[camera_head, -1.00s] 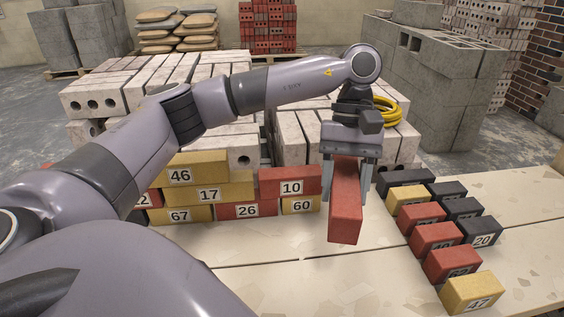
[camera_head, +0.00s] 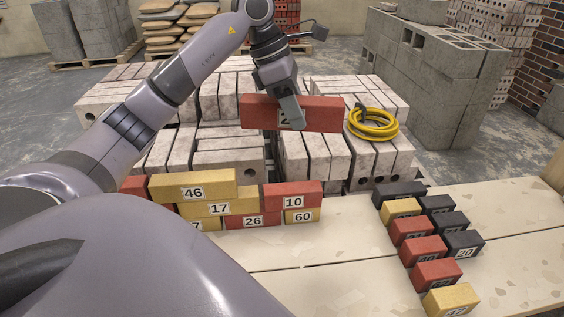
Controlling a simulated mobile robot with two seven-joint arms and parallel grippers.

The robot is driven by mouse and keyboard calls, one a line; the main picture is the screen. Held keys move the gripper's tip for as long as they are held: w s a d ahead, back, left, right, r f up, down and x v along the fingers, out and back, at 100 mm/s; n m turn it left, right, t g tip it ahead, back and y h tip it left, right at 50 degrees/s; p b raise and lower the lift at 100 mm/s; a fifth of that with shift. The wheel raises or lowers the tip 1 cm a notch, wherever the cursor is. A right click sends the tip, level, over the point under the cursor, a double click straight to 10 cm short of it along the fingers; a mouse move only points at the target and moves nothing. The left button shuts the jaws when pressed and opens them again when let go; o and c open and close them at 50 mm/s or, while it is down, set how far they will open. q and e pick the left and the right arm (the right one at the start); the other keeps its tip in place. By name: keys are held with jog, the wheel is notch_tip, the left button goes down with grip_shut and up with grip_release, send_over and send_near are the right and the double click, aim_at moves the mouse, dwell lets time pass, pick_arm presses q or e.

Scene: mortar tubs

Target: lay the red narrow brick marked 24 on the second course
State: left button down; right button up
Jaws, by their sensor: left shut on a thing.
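My left gripper (camera_head: 288,112) is shut on a long red brick (camera_head: 325,114) and holds it in the air behind and above the low wall. A finger covers most of the brick's label; only part of a digit shows, like a 2. In the wall, the bottom course shows red brick 26 (camera_head: 252,221) and yellow brick 60 (camera_head: 303,216). The second course shows yellow brick 17 (camera_head: 218,209) and red brick 10 (camera_head: 293,195), with a narrow gap between them. Yellow brick 46 (camera_head: 193,186) lies on top at the left. My right gripper is out of view.
Several loose bricks stand in rows on the right of the pale table, among them black brick 20 (camera_head: 463,245) and a yellow brick (camera_head: 451,299). Pale block stacks (camera_head: 229,144) and a yellow hose coil (camera_head: 373,124) lie behind. The table's middle (camera_head: 320,255) is clear.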

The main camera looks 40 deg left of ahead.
pick_arm(q)
jog(key=shift+s+a+r+n+t+y+p, duration=0.1)
jog(key=shift+a+r+n+t+y+p, duration=0.25)
jog(key=shift+a+r+n, duration=0.75)
jog(key=shift+a+f, duration=0.15)
jog(key=shift+f, duration=0.3)
notch_tip(320, 180, down, 19)
jog(key=b, duration=0.3)
jog(key=shift+f, duration=0.15)
jog(key=shift+f, duration=0.15)
jog(key=shift+c, duration=2.4)
grip_release()
jog(key=shift+o, duration=0.2)
